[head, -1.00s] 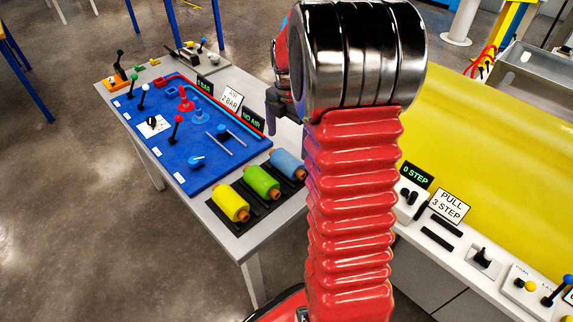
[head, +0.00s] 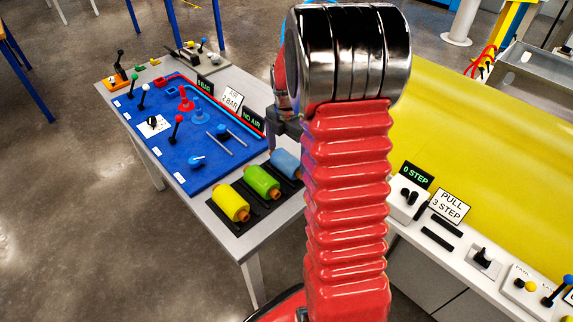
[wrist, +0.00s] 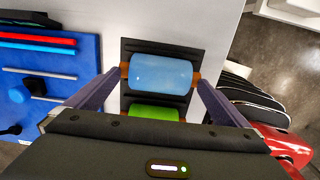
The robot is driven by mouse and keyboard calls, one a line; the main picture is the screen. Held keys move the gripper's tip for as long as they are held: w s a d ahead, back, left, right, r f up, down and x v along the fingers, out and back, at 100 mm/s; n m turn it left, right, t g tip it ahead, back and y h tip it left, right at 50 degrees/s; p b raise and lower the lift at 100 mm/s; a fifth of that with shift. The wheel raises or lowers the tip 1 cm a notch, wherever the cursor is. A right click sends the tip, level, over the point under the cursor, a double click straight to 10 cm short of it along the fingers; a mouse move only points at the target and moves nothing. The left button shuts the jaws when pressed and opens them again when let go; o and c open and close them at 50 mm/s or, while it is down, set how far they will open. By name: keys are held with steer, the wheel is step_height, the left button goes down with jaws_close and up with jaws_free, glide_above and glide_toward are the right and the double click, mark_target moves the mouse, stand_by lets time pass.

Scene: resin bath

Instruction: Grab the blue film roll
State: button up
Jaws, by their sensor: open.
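The blue film roll (head: 285,162) lies on a dark rack on the grey table, partly hidden behind my arm in the head view. In the wrist view the blue film roll (wrist: 160,74) shows whole, with orange ends. My gripper (wrist: 158,82) is open, with one finger at each side of the roll near its orange ends. I cannot tell whether the fingers touch it. In the head view one gripper finger (head: 272,138) shows just above the roll. The green roll (head: 262,182) lies beside it, and also shows in the wrist view (wrist: 153,112).
A yellow roll (head: 231,203) lies at the rack's near end. A blue panel (head: 190,150) with levers, rods and display signs (head: 231,98) fills the table's left part. A yellow sheet bath (head: 470,150) with a control ledge is to the right.

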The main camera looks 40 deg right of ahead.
stand_by(0.4)
steer(key=c, duration=1.8)
